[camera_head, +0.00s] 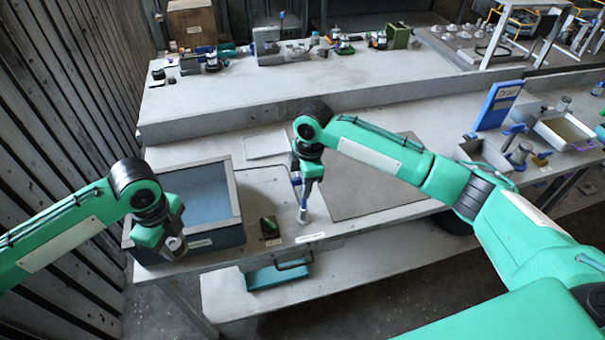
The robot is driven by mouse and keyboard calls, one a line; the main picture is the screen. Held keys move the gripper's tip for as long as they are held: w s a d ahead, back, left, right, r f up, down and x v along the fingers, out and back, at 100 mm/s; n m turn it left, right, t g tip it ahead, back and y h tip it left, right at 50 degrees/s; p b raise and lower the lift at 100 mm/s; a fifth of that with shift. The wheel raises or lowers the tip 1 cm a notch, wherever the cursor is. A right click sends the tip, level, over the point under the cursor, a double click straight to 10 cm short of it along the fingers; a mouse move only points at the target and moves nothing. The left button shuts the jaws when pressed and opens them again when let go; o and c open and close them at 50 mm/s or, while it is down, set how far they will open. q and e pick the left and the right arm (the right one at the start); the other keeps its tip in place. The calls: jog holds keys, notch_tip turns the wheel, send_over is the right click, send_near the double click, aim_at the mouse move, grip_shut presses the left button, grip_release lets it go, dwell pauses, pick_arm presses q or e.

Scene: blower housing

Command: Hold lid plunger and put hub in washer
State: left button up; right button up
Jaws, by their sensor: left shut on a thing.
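The washer (236,201) appears to be the open grey-blue box with a blue interior at the bench's left front. My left gripper (172,240) is over the washer's front left part. It is shut on a small grey round piece, seemingly the hub (178,248); its lower side is hard to make out. My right gripper (309,174) points down over the bench, right of the washer. It is at the top of a slim upright grey post with a blue part, perhaps the lid plunger (303,208). Whether its fingers grip this post is too small to tell.
A flat grey plate (370,185) lies right of the post. A blue sign (498,104) and bins (565,130) stand at the right. A teal tray (277,275) is on the lower shelf.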

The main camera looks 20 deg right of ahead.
grip_shut()
jog(key=shift+f, duration=0.15)
